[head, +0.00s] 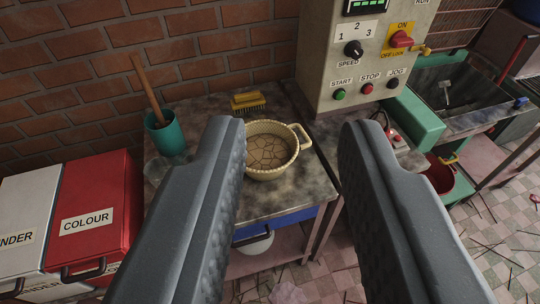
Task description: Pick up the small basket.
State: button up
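The small basket (284,166) is a cream, round, woven-looking vessel with a handle at its upper right and a brown, cracked-looking inside. It sits upright on a stained worktable (285,207) against the brick wall. My gripper (291,142) is open, with its two grey fingers wide apart. In the picture the basket shows between the fingers, nearer the left one, which hides part of its left edge. The gripper holds nothing, and the basket appears to be beyond the fingertips.
A teal cup (168,135) with a wooden stick and a yellow brush (248,103) stand near the basket. A control box (362,60) rises behind right. Red (92,212) and white (25,219) bins stand left. A grey trough (458,95) is at right.

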aim_at(272, 145)
jog(key=i, duration=0.9)
jog(key=u, duration=0.05)
